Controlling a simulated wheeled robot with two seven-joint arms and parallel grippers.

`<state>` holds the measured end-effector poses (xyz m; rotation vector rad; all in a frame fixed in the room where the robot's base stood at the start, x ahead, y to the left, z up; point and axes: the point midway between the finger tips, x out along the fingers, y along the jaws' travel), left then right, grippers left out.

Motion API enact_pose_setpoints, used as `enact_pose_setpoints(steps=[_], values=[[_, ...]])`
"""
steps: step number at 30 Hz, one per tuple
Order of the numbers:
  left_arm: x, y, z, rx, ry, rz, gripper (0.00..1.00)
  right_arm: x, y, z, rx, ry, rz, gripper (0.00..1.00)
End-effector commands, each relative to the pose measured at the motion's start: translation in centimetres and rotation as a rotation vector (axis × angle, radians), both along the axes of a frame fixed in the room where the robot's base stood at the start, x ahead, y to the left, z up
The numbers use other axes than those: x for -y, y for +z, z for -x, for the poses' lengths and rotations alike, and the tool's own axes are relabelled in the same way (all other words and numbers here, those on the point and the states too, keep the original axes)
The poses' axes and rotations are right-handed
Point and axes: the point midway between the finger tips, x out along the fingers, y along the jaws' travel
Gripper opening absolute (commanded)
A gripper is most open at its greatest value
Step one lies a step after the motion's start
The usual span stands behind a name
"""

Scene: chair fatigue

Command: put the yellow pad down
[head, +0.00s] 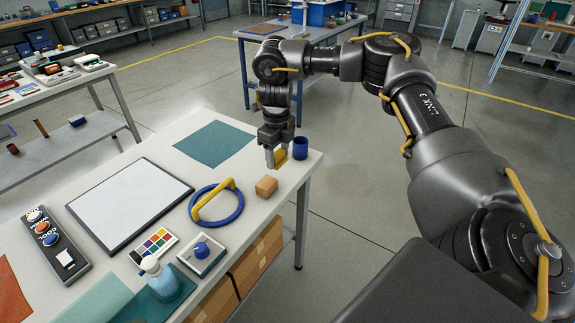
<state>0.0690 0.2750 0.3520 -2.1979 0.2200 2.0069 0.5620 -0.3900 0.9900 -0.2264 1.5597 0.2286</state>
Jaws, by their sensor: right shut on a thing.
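The yellow pad (281,157) is between the fingers of my right gripper (276,158), low over the far right end of the white table (170,147). My right gripper is shut on the pad. The fingers hide part of the pad, and I cannot tell whether it touches the table top. A blue cup (300,147) stands just to the right of the pad. A tan wooden block (266,186) sits in front of it. My left gripper is not in view.
A teal mat (214,140) lies left of the gripper. A blue ring with a yellow handle (216,204), a white board (125,205), a colour card (153,246) and a spray bottle (158,274) lie nearer. The table's right edge is close to the cup.

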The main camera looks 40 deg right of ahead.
Motion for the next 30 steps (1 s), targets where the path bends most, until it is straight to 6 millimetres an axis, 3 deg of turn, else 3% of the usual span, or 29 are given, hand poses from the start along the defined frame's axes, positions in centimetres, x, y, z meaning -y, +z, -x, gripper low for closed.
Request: enact_pose_setpoints(steps=[3, 6, 10, 23, 30], values=[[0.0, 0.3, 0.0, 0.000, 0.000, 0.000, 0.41, 2.8, -1.5, -1.5, -0.003, -0.008, 0.000, 0.35], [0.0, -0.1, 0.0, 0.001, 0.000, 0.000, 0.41, 4.1, -3.9, -2.2, -0.004, -0.005, -0.001, 0.35], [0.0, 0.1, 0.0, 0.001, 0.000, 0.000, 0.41, 5.4, -5.5, -3.0, -0.003, -0.001, 0.001, 0.35], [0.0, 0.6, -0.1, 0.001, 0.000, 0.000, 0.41, 6.7, -7.3, -3.7, -0.003, 0.001, 0.002, 0.35], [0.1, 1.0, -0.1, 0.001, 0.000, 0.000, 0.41, 6.7, -10.2, -3.7, -0.001, 0.002, 0.000, 0.35]])
